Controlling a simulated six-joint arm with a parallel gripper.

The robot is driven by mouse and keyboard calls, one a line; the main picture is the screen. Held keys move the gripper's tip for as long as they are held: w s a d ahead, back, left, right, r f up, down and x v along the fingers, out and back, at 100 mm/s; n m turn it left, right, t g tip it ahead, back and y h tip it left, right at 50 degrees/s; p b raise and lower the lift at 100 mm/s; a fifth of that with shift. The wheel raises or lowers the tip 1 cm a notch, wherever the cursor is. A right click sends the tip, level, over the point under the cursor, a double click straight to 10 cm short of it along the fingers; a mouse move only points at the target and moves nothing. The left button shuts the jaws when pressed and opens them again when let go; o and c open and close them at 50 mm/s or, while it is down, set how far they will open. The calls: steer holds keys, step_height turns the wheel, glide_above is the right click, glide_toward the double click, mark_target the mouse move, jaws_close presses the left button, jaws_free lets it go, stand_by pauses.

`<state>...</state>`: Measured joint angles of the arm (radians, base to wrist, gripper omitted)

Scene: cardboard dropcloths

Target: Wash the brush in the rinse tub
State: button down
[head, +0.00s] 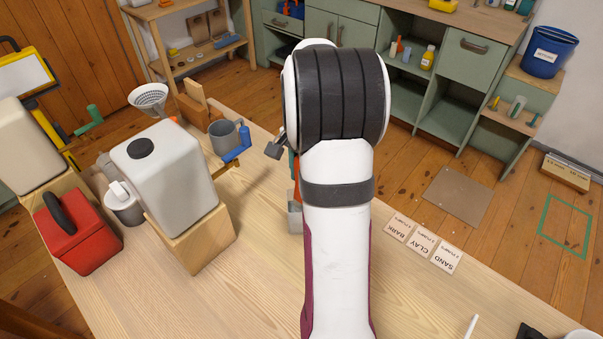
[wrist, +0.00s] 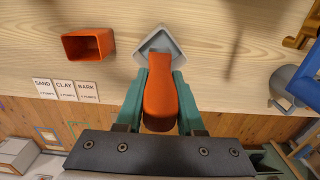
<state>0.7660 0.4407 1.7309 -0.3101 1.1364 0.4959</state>
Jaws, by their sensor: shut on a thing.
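In the wrist view my gripper (wrist: 162,100) has its teal fingers shut on a broad orange handle (wrist: 160,92), which looks like the brush's. The brush's bristle end is not visible. Just beyond the handle is a small grey square tub (wrist: 152,42), partly covered by it. I cannot tell whether the brush's tip is inside the tub or above it. An orange open box (wrist: 88,46) stands apart to the left. In the head view my arm hides most of this; a strip of the grey tub (head: 295,220) shows at its left edge, below a bit of orange.
Cards reading bark, clay and sand (head: 421,243) lie right of my arm. At left are a white canister (head: 170,178) on a wooden stand, a red box (head: 77,232) and a grey mug (head: 224,136).

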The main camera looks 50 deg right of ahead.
steer(key=shift+d, duration=0.55)
steer(key=r, duration=0.7)
steer(key=a+r, duration=0.1)
steer(key=r, duration=0.2)
steer(key=shift+r, duration=0.35)
stand_by(0.4)
stand_by(0.6)
